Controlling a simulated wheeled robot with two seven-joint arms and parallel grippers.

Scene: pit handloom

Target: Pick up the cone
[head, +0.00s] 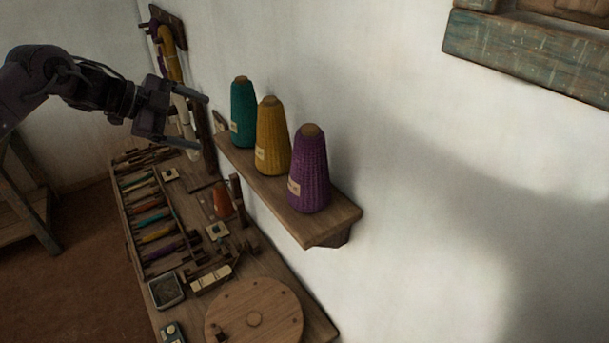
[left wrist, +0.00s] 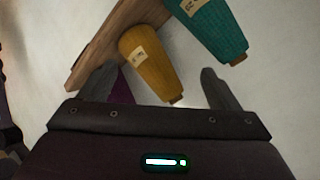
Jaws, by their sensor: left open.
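Three yarn cones stand upright in a row on a wooden wall shelf (head: 330,222): a teal cone (head: 243,112), a yellow cone (head: 272,138) and a purple cone (head: 309,170). My left gripper (head: 196,121) is open and empty, to the left of the teal cone and apart from it. In the left wrist view, the yellow cone (left wrist: 146,62) shows between the two fingers, beyond them. The teal cone (left wrist: 213,28) is at the upper right there. Only a bit of the purple cone (left wrist: 122,90) shows behind the left finger. My right gripper is in neither view.
Below the shelf is a bench with a divided tray (head: 150,215) of coloured spools, a round wooden disc (head: 254,314) and small tools. Hanging skeins (head: 171,50) are on the wall behind my left gripper. A weathered wooden ledge (head: 520,50) is at the upper right.

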